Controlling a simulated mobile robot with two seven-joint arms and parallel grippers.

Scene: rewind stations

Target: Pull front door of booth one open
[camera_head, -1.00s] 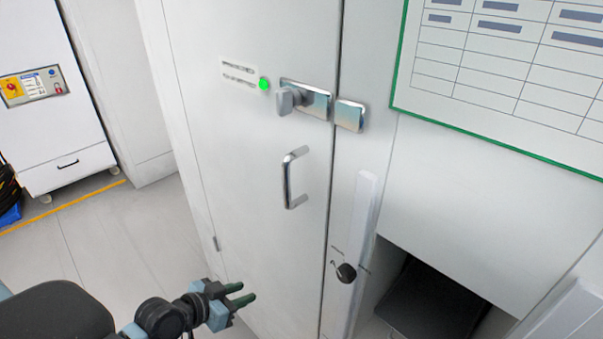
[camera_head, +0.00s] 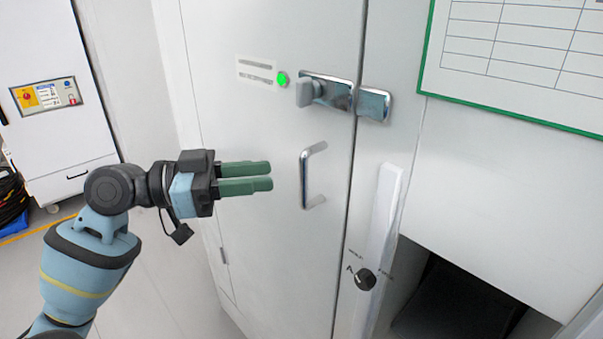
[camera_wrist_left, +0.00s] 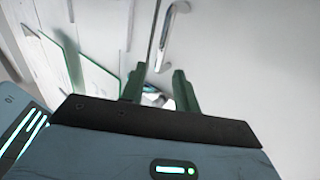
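The front door (camera_head: 270,220) of the booth is a tall white panel and looks shut against its frame. A metal D-shaped handle (camera_head: 307,176) stands upright on it; it also shows in the left wrist view (camera_wrist_left: 168,32). Above the handle is a metal latch with a knob (camera_head: 318,92), beside a green light (camera_head: 282,78). My left gripper (camera_head: 270,176) is left of the handle, its green fingers pointing at it with a small gap in the picture. The fingers stand apart in the left wrist view (camera_wrist_left: 158,80), with nothing held between them. My right gripper is out of view.
A black knob (camera_head: 365,279) sits on the strip right of the door. A green-framed chart (camera_head: 520,60) hangs at upper right, above a dark opening (camera_head: 455,300). A white cabinet with a control panel (camera_head: 45,95) stands at far left.

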